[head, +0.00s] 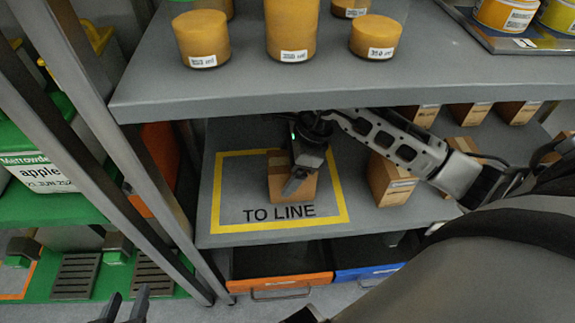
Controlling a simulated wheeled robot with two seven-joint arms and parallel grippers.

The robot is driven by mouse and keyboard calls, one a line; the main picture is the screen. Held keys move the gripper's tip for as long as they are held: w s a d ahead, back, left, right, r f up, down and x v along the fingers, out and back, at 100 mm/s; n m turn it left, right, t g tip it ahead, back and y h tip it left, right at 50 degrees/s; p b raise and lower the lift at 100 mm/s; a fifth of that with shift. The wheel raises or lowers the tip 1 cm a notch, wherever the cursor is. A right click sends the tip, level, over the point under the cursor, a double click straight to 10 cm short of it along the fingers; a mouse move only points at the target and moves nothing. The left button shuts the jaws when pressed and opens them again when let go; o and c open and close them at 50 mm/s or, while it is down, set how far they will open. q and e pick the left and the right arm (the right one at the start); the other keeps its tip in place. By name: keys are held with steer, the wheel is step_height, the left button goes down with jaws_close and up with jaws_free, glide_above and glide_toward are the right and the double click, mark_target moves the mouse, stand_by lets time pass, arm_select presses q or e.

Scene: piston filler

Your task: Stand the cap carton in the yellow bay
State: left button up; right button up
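The cap carton (277,177), a small brown box, is on the lower shelf inside the yellow bay (345,205), a yellow outline marked "TO LINE". It appears upright, behind the lettering. My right gripper (296,180) reaches in from the right and lies over the carton's top and front. One finger shows against the carton; the other is hidden, so whether it grips the carton is unclear. My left gripper (125,308) is at the bottom left edge, away from the shelf, its two dark fingertips apart with nothing visible between them.
Another brown carton (389,181) stands right of the bay under my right forearm, with several more behind. The upper shelf (330,85) overhangs the bay and carries orange cylinders. Metal posts (110,150) stand at left. Orange (280,281) and blue (365,271) bins sit below.

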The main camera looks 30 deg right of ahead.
steer(key=shift+d+r, duration=0.1)
steer(key=shift+r, duration=0.2)
steer(key=v, duration=0.2)
steer(key=shift+d+r+p, duration=0.15)
steer(key=shift+r+p, duration=0.15)
steer(key=shift+r, duration=0.1)
steer(key=s+d+b, duration=0.1)
steer(key=s+d, duration=0.4)
steer(key=d, duration=0.5)
steer(key=shift+s+d+f, duration=0.15)
steer(key=shift+s+d, duration=0.05)
steer(key=shift+d, duration=0.1)
